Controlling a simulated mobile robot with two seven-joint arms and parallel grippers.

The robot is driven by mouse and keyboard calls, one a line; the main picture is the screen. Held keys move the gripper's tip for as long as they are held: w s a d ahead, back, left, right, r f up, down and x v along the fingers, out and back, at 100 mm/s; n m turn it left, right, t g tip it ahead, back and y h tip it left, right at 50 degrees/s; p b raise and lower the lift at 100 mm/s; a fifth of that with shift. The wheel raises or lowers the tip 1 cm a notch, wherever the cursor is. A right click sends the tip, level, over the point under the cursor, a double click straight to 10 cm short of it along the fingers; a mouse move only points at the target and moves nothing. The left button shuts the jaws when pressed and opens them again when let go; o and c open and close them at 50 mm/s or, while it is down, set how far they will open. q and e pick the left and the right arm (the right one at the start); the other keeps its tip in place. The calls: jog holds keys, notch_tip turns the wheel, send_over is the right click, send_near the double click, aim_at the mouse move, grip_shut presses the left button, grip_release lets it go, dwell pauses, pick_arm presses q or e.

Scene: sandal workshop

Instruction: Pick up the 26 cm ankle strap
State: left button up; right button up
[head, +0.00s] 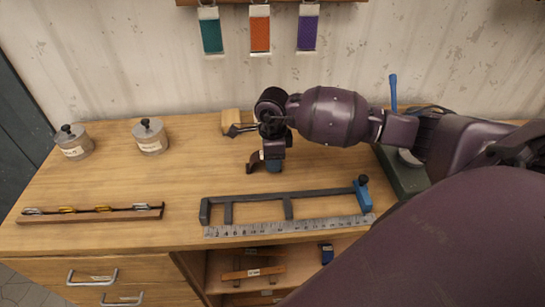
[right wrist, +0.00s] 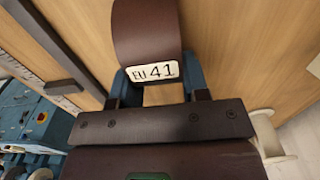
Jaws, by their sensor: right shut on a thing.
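My right gripper (head: 272,163) is above the middle of the bench, pointing down, behind the measuring jig. In the right wrist view its blue fingers (right wrist: 157,86) are shut on a dark brown curved strap (right wrist: 147,30). A white label on the strap reads "EU 41"; no 26 cm mark is readable. In the head view the strap (head: 254,164) shows as a small dark curl left of the fingers, close to the bench top; I cannot tell whether it touches the wood. My left gripper is not in view.
A grey jig (head: 275,196) with a blue end stop and a ruler (head: 290,225) lies at the bench's front edge. Two lidded tins (head: 150,138) and a wooden strip (head: 92,213) of small clips are at left. Coloured swatches (head: 260,30) hang on the wall.

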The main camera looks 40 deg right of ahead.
jog(key=shift+f, duration=0.15)
jog(key=o, duration=0.9)
jog(key=shift+r, duration=0.2)
